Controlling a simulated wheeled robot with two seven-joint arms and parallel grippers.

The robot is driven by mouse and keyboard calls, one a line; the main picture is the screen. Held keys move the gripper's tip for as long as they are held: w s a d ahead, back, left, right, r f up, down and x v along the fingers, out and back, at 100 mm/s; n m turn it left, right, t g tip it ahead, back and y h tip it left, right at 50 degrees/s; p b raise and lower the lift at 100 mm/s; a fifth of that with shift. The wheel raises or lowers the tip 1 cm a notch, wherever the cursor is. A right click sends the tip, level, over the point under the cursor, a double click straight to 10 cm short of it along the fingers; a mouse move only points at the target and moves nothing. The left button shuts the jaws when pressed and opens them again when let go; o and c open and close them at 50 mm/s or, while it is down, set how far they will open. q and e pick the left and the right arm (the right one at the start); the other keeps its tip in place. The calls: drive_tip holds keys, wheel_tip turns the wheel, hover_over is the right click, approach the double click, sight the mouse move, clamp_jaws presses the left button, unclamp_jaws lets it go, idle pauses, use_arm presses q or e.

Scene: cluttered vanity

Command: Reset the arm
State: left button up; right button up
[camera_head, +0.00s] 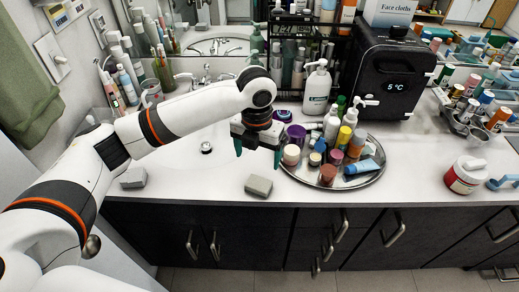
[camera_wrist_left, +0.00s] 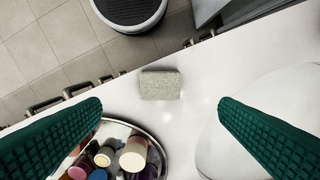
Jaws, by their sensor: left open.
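My left arm reaches in from the left in the head view, and its gripper (camera_head: 257,150) hangs over the white counter in front of the sink. Its green fingers are spread wide and nothing is between them. In the left wrist view the open left gripper (camera_wrist_left: 160,125) shows a finger on each side. A grey sponge-like block (camera_head: 259,186) lies on the counter near the front edge, just below the gripper in the head view; it also shows in the left wrist view (camera_wrist_left: 160,85). My right gripper is in neither view.
A round metal tray (camera_head: 370,180) crowded with bottles and jars stands right of the gripper. Another grey block (camera_head: 133,177) lies at the left. A black 5 °C cooler (camera_head: 385,70), a white pump bottle (camera_head: 316,90) and a red-and-white tub (camera_head: 465,176) stand further right.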

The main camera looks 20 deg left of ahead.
use_arm(q)
drive_tip(key=s+d+f+n+t+h, duration=0.2)
drive_tip(key=s+d+f+n+h, duration=0.2)
drive_tip(key=s+d+f+n, duration=0.65)
drive_tip(key=s+a+f+n+t+y, duration=0.1)
drive_tip(key=s+a+n+y, duration=0.1)
drive_tip(key=s+a+n, duration=0.8)
drive_tip(key=s+a+f+n+t+y, duration=0.15)
drive_tip(key=s+a+n, duration=0.4)
drive_tip(key=n, duration=0.95)
wheel_tip(320, 180, down, 26)
drive_tip(key=g, duration=0.2)
drive_tip(key=s+a+f, duration=0.1)
drive_tip(key=s+f, duration=0.7)
drive_tip(key=s+a+f+g, duration=0.1)
drive_tip(key=s+a+f, duration=0.1)
drive_tip(key=s+f, duration=0.6)
drive_tip(key=shift+s+a+f+m, duration=0.25)
drive_tip(key=shift+s+f+m, duration=0.05)
drive_tip(key=shift+s+m, duration=0.05)
